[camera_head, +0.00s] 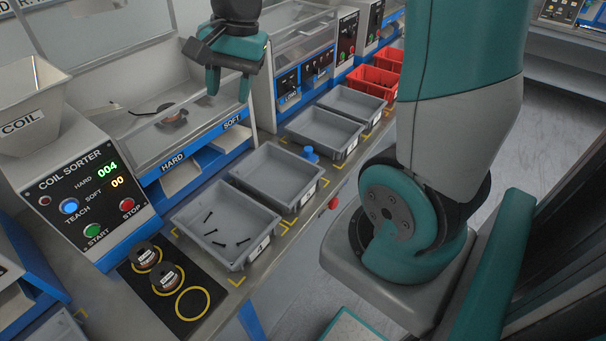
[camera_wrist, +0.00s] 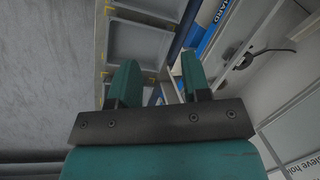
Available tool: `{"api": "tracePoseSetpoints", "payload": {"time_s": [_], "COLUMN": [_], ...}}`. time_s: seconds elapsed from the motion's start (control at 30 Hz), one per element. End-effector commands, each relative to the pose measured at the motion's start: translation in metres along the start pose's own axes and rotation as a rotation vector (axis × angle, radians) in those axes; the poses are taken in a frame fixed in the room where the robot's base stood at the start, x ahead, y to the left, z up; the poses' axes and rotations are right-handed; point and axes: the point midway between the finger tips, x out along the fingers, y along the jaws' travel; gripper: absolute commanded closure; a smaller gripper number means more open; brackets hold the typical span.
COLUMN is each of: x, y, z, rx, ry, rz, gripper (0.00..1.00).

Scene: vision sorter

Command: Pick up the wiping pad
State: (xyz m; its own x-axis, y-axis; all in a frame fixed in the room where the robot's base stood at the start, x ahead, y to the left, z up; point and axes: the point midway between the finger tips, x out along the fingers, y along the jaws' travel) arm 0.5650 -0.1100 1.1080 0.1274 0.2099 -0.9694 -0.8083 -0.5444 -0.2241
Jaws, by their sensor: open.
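A small blue knobbed object (camera_head: 310,154) stands on the bench between two grey bins in the head view; it may be the wiping pad, but it is too small to be sure. My gripper (camera_head: 228,88) is open and empty, high above the sorter's front, to the left of and above the blue object. In the wrist view, my gripper (camera_wrist: 159,78) shows two teal fingers apart with nothing between them. I cannot make out the blue object in the wrist view.
A grey bin (camera_head: 182,220) holds several dark screws. More grey bins (camera_head: 262,150) and red bins (camera_head: 372,90) line the bench. The coil sorter (camera_head: 85,185) stands left, with two coils (camera_head: 166,279) on a black mat in front.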

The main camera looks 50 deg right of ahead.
Motion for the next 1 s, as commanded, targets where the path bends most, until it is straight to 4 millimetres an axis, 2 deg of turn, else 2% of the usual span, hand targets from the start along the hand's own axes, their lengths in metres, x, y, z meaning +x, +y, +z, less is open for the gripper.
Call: {"api": "tracePoseSetpoints", "payload": {"time_s": [0.03, 0.1, 0.2, 0.33, 0.4, 0.5, 0.67, 1.0], "x": [0.036, 0.056, 0.08, 0.099, 0.105, 0.111, 0.136, 0.209], "y": [0.02, 0.046, 0.09, 0.14, 0.158, 0.17, 0.176, 0.182], "z": [-0.048, -0.104, -0.167, -0.219, -0.234, -0.244, -0.248, -0.257], "rx": [0.259, 0.612, 1.045, 1.443, 1.575, 1.674, 1.699, 1.694], "ry": [0.025, 0.064, 0.11, 0.152, 0.167, 0.176, 0.177, 0.176], "rz": [0.009, 0.013, 0.008, -0.006, -0.012, -0.017, -0.014, -0.015], "gripper": [0.56, 0.56, 0.56, 0.56, 0.56, 0.56, 0.56, 0.56]}}
